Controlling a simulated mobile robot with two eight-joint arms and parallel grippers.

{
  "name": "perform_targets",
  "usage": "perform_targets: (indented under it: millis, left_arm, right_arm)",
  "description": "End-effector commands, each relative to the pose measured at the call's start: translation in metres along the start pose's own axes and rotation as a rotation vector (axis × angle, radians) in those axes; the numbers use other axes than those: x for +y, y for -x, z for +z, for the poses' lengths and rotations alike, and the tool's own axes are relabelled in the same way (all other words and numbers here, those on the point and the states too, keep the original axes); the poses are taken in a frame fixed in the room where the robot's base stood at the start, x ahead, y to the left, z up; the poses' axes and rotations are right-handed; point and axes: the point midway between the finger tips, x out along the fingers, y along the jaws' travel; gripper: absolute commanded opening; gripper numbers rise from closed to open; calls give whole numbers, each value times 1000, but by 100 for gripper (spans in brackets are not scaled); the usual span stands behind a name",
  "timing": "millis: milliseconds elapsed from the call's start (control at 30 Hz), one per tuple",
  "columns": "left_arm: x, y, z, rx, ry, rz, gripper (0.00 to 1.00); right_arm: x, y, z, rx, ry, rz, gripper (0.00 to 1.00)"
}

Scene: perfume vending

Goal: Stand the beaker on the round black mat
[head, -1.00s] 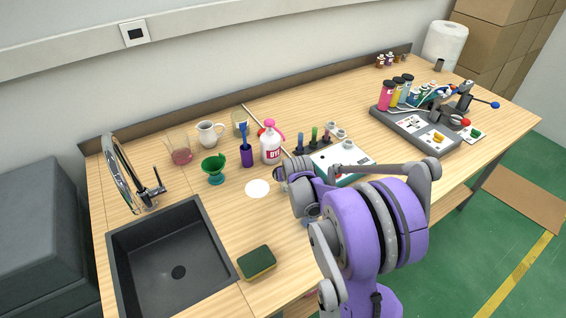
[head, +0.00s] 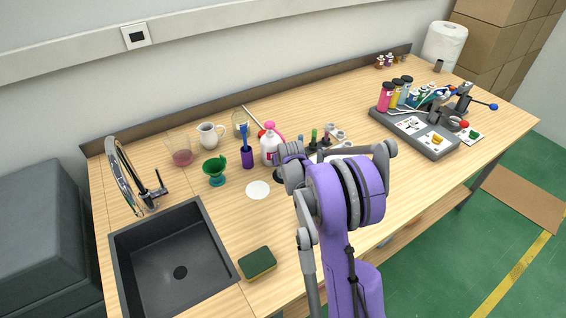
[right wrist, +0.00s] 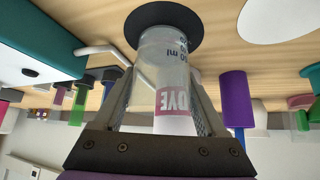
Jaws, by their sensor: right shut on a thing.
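The clear beaker (right wrist: 166,68) with printed volume marks is between the fingers of my right gripper (right wrist: 164,112), which is shut on it. The right wrist view is upside down, with the table at the top. The beaker's base overlaps the round black mat (right wrist: 166,18); I cannot tell whether it touches the mat or hovers just above. In the head view only a dark edge of the mat (head: 279,176) shows beside my right arm, which hides the beaker and gripper. My left gripper is not in view.
The white dye bottle (head: 270,150) stands behind the mat and shows through the beaker. A purple holder (head: 247,157), a green funnel (head: 215,169) and a white disc (head: 258,190) are to its left. A teal-sided device (right wrist: 35,45) is close by.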

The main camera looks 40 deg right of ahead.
Motion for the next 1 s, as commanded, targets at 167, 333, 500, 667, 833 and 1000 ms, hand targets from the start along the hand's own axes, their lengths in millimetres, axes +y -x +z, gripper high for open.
perform_targets:
  millis: [167,333,500,667,833,1000]
  left_arm:
    - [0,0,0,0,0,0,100]
    - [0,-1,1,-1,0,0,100]
    - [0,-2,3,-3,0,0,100]
    - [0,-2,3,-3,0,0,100]
    - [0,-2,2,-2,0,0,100]
    - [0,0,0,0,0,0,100]
  right_arm:
    - [0,-1,2,0,0,0,18]
    - [0,-2,3,0,0,0,18]
    - [0,-4,4,0,0,0,85]
    - [0,-4,4,0,0,0,100]
    - [0,-3,3,0,0,0,100]
    - [0,9,1,0,0,0,100]
